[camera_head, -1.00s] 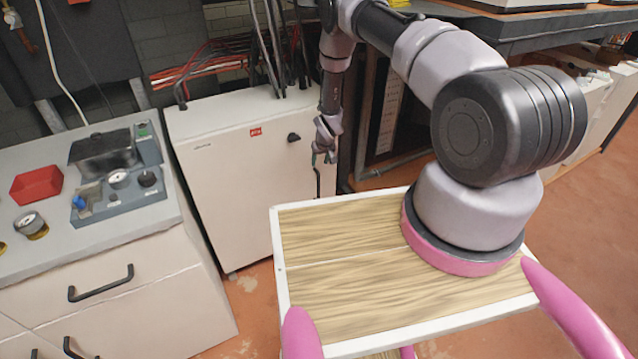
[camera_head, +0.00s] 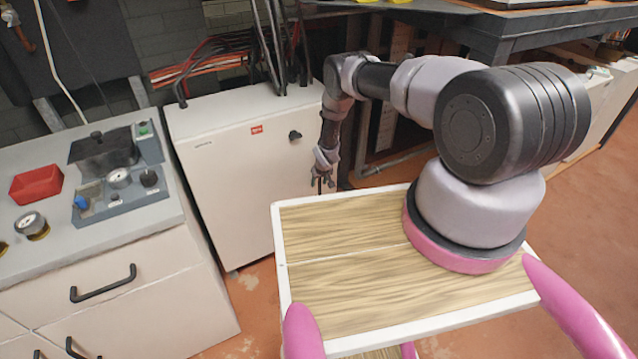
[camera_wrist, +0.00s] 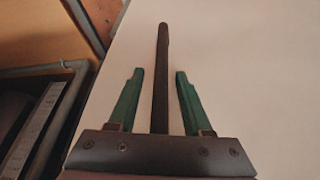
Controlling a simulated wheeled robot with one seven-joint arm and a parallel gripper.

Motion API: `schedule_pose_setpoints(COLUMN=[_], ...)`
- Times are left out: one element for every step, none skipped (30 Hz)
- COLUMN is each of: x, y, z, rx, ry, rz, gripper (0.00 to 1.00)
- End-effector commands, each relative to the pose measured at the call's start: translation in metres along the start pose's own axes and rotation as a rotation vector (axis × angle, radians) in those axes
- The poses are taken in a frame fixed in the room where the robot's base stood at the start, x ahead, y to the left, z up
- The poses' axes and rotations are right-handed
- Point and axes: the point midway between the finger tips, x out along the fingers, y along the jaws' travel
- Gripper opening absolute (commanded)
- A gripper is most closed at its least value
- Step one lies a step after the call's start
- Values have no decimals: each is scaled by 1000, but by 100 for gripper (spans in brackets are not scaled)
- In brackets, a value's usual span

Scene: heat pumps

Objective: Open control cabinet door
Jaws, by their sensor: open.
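The control cabinet (camera_head: 235,185) is a white box with a red label and a dark knob (camera_head: 295,136) on its front. Its door looks shut. A dark, straight bar handle (camera_wrist: 162,50) stands out in the wrist view against the pale door. My gripper (camera_head: 321,182) is at the lower right part of the cabinet front. In the wrist view my gripper (camera_wrist: 159,76) is open, with one green finger on each side of the handle and gaps between. In the head view the gripper mostly hides the handle.
A grey-topped counter (camera_head: 110,228) with a red tray (camera_head: 36,184) and a gauge panel stands left of the cabinet. Cables (camera_head: 225,58) run behind the cabinet top. A dark workbench (camera_head: 540,32) is at the back right. The orange floor is clear on the right.

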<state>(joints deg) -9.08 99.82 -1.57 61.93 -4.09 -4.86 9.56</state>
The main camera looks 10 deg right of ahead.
Motion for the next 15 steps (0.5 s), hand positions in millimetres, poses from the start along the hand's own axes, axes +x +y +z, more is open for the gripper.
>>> schedule_pose_setpoints(x=[2,2,3,3,3,3,3,3,3,3,3,3,3,3,3], y=[0,0,0,0,0,0,0,0,0,0,0,0,0,0,0], z=[0,0,0,0,0,0,0,0,0,0,0,0,0,0,0], rx=[0,0,0,0,0,0,0,0,0,0,0,0,-1,-1,-1], ry=[1,1,1,1,1,0,0,1,1,1,1,1,1,1,1], rz=[0,0,0,0,0,0,0,0,0,0,0,0,0,0,0], gripper=[50,50,50,50,50,50,50,50,50,46,34,19,8,0,0])
